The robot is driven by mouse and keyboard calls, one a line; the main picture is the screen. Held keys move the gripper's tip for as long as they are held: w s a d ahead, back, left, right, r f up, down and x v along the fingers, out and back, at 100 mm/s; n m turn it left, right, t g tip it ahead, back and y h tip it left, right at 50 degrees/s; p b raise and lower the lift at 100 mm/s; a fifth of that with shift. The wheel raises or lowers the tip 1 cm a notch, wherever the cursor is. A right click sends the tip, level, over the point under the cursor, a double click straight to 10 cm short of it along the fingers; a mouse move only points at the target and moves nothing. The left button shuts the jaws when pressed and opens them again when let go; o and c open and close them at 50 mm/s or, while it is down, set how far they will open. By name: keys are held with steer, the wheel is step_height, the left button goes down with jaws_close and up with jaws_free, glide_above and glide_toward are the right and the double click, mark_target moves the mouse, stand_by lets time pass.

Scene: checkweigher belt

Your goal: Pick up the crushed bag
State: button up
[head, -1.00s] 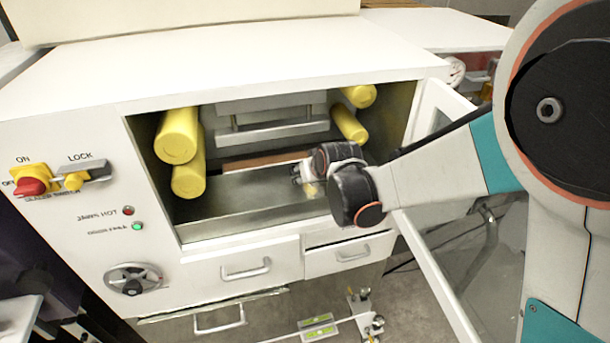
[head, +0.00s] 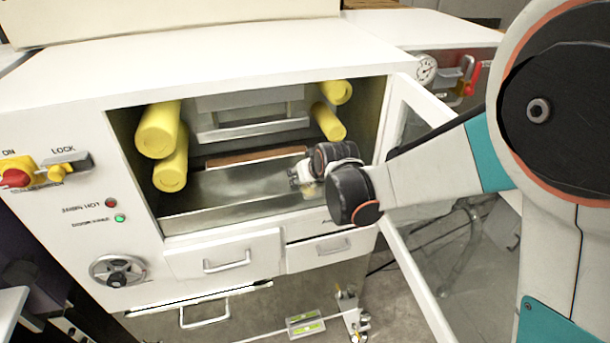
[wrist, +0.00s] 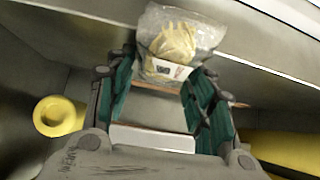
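The crushed bag (wrist: 178,42) is a clear, crinkled plastic bag with yellow contents and a small white label. In the head view my gripper (head: 302,180) is inside the white machine's open bay, over the right part of the metal trough (head: 230,190). Only a small yellowish bit of the bag (head: 311,190) shows there; my wrist hides the rest. I cannot tell whether the bag still touches the trough.
Yellow rollers (head: 158,130) stand at the bay's left, and more yellow rollers (head: 328,121) at its right. A metal bar (head: 255,130) crosses the back. The open door (head: 415,275) stands close beside my arm at the right. Drawers (head: 225,255) lie below the bay.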

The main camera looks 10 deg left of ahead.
mark_target(312, 189)
steer(key=shift+o, duration=1.2)
steer(key=shift+v, duration=3.85)
steer(key=shift+s, duration=0.1)
